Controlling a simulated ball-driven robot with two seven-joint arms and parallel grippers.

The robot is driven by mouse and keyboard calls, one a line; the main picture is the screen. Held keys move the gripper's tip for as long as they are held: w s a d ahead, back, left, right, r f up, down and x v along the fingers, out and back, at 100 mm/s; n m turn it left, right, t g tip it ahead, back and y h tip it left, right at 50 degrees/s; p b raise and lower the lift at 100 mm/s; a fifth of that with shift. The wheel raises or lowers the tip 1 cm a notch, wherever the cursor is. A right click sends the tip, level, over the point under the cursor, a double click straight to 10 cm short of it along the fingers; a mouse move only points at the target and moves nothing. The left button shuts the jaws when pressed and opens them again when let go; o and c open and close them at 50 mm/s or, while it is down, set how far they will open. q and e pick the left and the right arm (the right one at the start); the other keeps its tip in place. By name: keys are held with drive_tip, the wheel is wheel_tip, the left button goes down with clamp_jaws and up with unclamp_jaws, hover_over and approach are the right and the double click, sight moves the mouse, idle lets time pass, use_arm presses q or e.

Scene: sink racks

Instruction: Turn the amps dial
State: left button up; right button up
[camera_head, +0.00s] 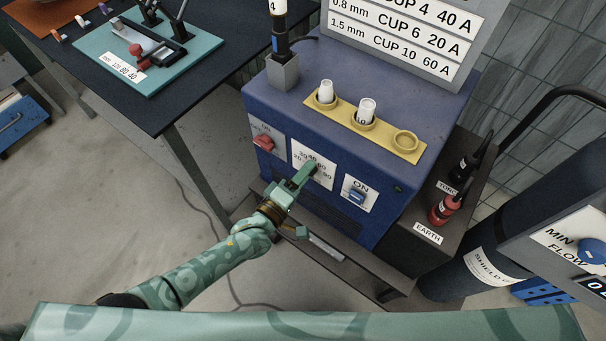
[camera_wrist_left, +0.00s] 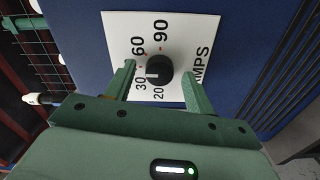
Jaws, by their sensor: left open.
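The amps dial is a round black knob (camera_wrist_left: 159,70) on a white AMPS plate (camera_wrist_left: 190,32) in the left wrist view. Its white pointer mark lies on the side toward the 30. In the head view the plate (camera_head: 300,153) is on the front of the blue machine, and my gripper hides the dial. My left gripper (camera_head: 311,168) reaches the plate from the lower left. In the left wrist view its open fingers (camera_wrist_left: 158,72) stand on either side of the dial; I cannot tell whether they touch it. My right gripper is not in view.
A red switch (camera_head: 264,142) sits left of the plate and a blue ON switch (camera_head: 357,196) right of it. A yellow holder (camera_head: 383,134) with white cups is on top of the blue machine (camera_head: 330,204). A dark gas cylinder (camera_head: 455,279) stands at the right.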

use_arm(q)
drive_tip(key=p+v, duration=0.3)
drive_tip(key=v, duration=1.3)
drive_tip(key=shift+s, duration=0.2)
drive_tip(key=shift+a, duration=0.1)
drive_tip(key=s+a+f+m+g+y, duration=0.35)
drive_tip(key=a+f+m, duration=0.2)
drive_tip(key=f, duration=0.45)
drive_tip(key=s+a+f+m+g+y, duration=0.35)
drive_tip(key=a+f+m, duration=0.2)
drive_tip(key=f, duration=0.45)
drive_tip(key=s+a+f+m+g+y, duration=0.1)
drive_tip(key=s+a+f+g, duration=0.15)
drive_tip(key=s, duration=0.35)
drive_tip(key=s+a+f+m+g+y, duration=0.1)
drive_tip(key=s+a+f+m+y, duration=0.1)
drive_tip(key=s+a+f, duration=0.3)
drive_tip(key=s+d+n+g, duration=0.1)
drive_tip(key=s+d+g, duration=0.2)
drive_tip(key=s, duration=1.3)
drive_tip(key=shift+f+n+g+y, duration=0.3)
drive_tip(key=shift+f+g, duration=0.05)
drive_tip(key=shift+f, duration=0.1)
